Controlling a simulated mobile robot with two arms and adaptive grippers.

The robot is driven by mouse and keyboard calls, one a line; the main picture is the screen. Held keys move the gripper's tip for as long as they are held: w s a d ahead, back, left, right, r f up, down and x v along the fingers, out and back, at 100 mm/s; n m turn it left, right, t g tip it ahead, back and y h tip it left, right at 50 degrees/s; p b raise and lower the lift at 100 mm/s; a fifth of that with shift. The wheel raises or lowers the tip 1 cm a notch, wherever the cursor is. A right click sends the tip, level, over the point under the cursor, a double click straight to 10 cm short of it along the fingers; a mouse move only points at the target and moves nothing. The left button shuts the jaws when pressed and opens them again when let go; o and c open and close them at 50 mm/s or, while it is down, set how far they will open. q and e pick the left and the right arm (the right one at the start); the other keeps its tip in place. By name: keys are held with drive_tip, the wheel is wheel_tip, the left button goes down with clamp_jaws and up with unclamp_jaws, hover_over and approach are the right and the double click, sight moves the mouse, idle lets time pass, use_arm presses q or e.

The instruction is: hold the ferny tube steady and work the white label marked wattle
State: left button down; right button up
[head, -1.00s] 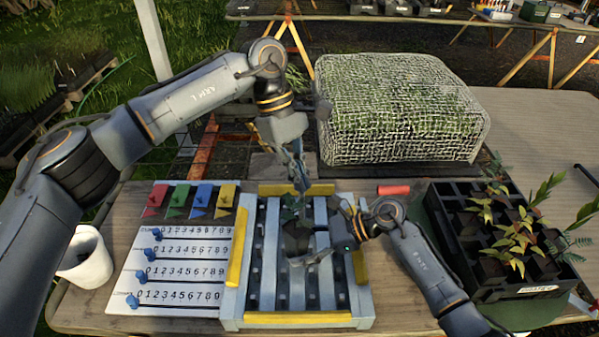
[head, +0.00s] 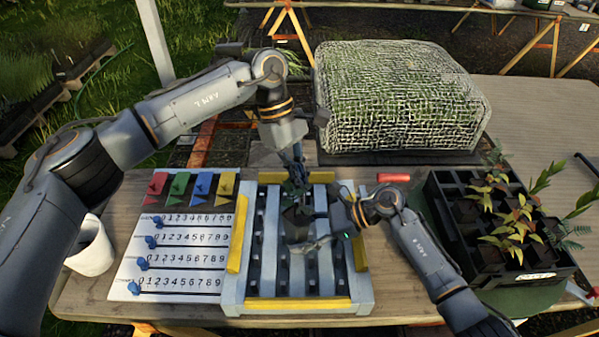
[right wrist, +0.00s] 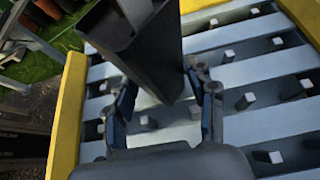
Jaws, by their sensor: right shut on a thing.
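A dark tapered tube (head: 296,224) stands over the slatted frame (head: 240,285), near its middle; it fills the upper part of the right wrist view (right wrist: 155,55), tilted there. My right gripper (head: 320,232) comes from the right and is shut on the tube low down, a finger on either side in the right wrist view (right wrist: 160,90). My left gripper (head: 297,183) points down just above the tube, by dark green foliage; whether its fingers are closed or touch anything is unclear. A white label (head: 537,276) is on the black crate's front; its lettering is unreadable.
The black crate (head: 470,262) at right holds several leafy plants. A number board (head: 185,280) with blue sliders and coloured flags lies left of the frame, a white cup (head: 92,252) beyond it. A mesh-covered block (head: 400,100) stands behind. A red cylinder (head: 394,178) lies near the frame.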

use_arm(q)
drive_tip(key=shift+f, duration=0.35)
drive_tip(key=shift+f, duration=0.25)
drive_tip(key=c, duration=1.4)
unclamp_jaws()
drive_tip(key=shift+c, duration=0.2)
drive_tip(key=v, duration=1.2)
